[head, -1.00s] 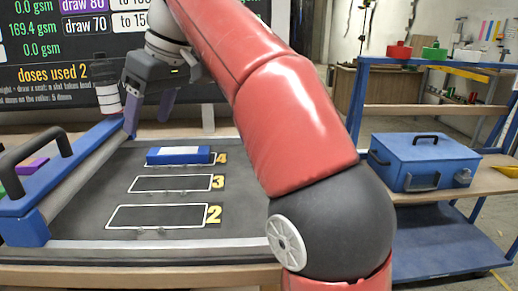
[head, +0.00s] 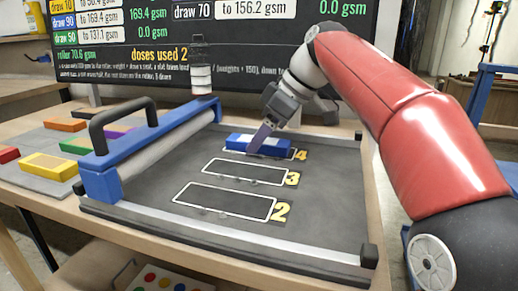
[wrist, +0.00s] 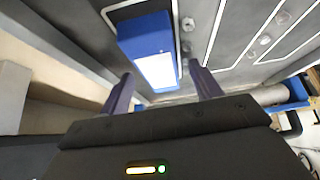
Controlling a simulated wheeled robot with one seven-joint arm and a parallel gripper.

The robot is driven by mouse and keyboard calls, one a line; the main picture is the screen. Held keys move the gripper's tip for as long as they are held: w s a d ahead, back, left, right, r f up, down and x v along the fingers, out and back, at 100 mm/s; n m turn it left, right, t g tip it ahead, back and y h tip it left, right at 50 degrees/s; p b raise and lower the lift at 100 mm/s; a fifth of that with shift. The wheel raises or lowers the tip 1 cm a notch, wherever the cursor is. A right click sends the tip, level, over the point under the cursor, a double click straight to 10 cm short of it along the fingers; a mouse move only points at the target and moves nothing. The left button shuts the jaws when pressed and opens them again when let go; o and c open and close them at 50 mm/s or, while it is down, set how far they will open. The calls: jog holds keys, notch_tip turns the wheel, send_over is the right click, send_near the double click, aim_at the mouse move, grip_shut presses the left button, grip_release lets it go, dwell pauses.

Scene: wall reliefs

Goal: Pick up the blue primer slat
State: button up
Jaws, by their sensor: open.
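The blue primer slat (head: 257,143) is a blue block with a pale label on top. It lies in the outlined slot marked 4 on the dark tray bed (head: 160,200). In the wrist view the slat (wrist: 146,48) shows ahead of the fingers, its near end close to the gap between them. My gripper (head: 262,137) is over the slat in the head view, with one finger seen in front of it. In the wrist view my gripper (wrist: 165,88) has its two fingers spread apart with nothing held. Whether a finger touches the slat is unclear.
Slots 3 (head: 243,172) and 2 (head: 225,201) are empty. A blue-ended roller frame with a black handle (head: 123,115) spans the bed's left side. Coloured slats, including a yellow one (head: 48,166), lie at left.

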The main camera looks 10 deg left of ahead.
jog(key=shift+a+f, duration=0.1)
jog(key=shift+f, duration=0.1)
jog(key=c, duration=1.2)
jog(key=shift+r, duration=0.1)
